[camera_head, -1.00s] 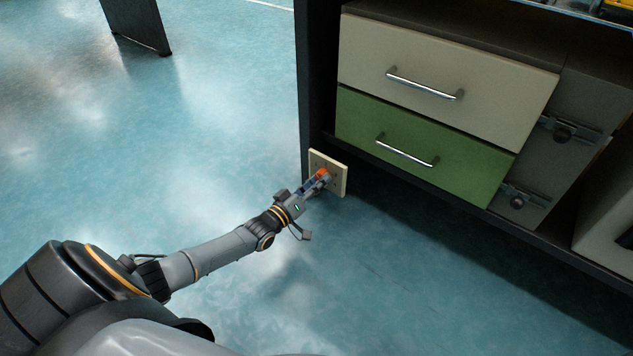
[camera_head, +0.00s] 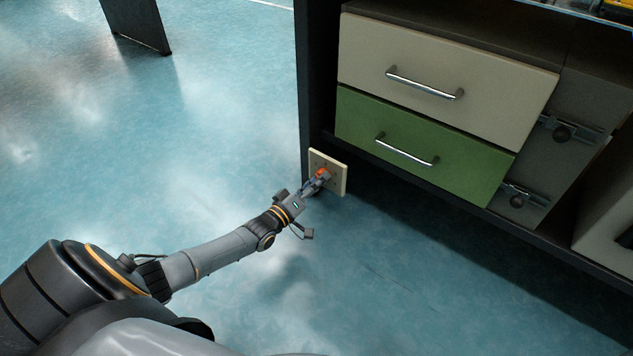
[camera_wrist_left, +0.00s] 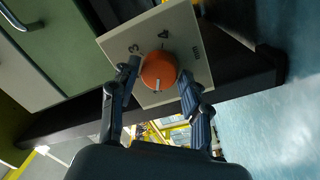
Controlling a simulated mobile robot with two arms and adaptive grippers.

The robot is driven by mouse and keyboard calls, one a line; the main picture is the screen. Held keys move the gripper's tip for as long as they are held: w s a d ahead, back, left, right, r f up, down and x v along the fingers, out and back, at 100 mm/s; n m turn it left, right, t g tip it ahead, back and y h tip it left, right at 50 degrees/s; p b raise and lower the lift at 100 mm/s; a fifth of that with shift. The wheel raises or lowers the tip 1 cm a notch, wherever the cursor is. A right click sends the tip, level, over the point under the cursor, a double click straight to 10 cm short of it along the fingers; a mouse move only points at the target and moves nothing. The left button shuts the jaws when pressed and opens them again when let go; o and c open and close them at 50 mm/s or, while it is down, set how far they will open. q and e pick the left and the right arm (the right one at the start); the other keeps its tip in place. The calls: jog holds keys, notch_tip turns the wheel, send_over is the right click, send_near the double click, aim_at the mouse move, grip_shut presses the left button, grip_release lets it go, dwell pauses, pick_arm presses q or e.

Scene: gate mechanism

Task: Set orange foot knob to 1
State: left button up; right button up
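The orange foot knob (camera_head: 323,173) sits on a pale square plate (camera_head: 342,178) low at the cabinet's left end. In the left wrist view the knob (camera_wrist_left: 158,70) is round, with a white mark on its edge toward my gripper. My left gripper (camera_head: 319,182) is at the knob, one finger on each side. In the wrist view the fingertips of this gripper (camera_wrist_left: 158,74) lie close along the knob's edges; whether they touch it is unclear. My right gripper is not in view.
The cabinet has a cream drawer (camera_head: 440,65) above a green drawer (camera_head: 415,150), both shut, with metal handles. Dark latches (camera_head: 562,130) are on the right panel.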

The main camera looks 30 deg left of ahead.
pick_arm(q)
jog(key=shift+o, duration=0.6)
jog(key=s+a, duration=0.1)
jog(key=s, duration=1.1)
jog(key=shift+a+f, duration=0.15)
jog(key=shift+f, duration=0.15)
